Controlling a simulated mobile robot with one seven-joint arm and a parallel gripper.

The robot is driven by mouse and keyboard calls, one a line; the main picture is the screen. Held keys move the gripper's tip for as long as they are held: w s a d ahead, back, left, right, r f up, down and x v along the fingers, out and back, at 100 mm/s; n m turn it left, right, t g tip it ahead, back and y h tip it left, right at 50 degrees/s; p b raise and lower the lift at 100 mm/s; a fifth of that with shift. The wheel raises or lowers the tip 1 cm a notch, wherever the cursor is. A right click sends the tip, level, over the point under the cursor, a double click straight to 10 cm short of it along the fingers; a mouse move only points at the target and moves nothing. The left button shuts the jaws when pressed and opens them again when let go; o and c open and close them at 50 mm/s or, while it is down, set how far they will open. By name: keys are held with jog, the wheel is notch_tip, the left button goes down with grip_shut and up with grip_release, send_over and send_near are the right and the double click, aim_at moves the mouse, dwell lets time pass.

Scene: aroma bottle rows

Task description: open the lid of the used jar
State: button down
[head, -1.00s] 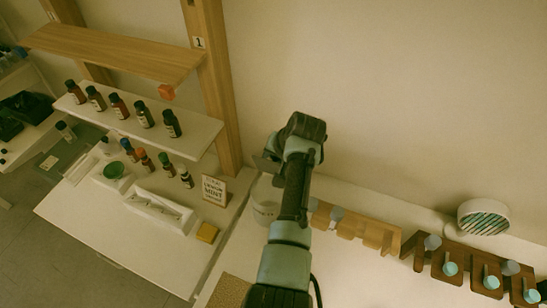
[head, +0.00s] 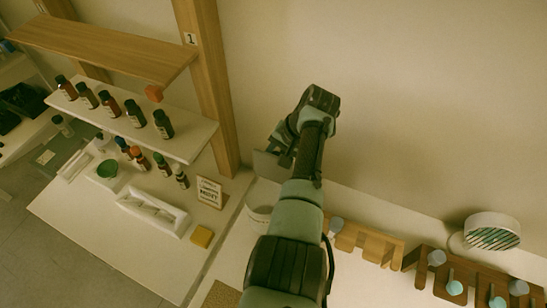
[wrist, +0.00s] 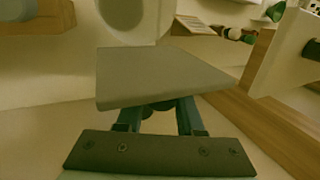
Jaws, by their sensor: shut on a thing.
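The used jar (head: 260,214) is a white round pot on the counter, left of my forearm in the head view. Its round rim shows at the top of the wrist view (wrist: 135,22). My gripper (wrist: 160,108) is shut on a flat grey plate, which looks like the jar's lid (wrist: 165,78). The lid also shows in the head view (head: 268,165), tilted, behind and above the jar and apart from its rim. The fingertips are partly hidden behind the lid, and my arm hides part of the gripper in the head view.
A shelf (head: 200,143) with several dark bottles stands at the left. Below it are a white tray (head: 150,212), a sign (head: 209,192) and a yellow block (head: 202,236). Wooden racks (head: 365,240) and a round vent (head: 492,232) lie to the right. The wall is close behind.

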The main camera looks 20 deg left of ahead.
jog(key=shift+f, duration=0.1)
jog(key=c, duration=0.5)
grip_release()
jog(key=b+v, duration=0.2)
jog(key=v, duration=1.1)
jog(key=shift+b, duration=0.35)
jog(key=shift+a, duration=0.1)
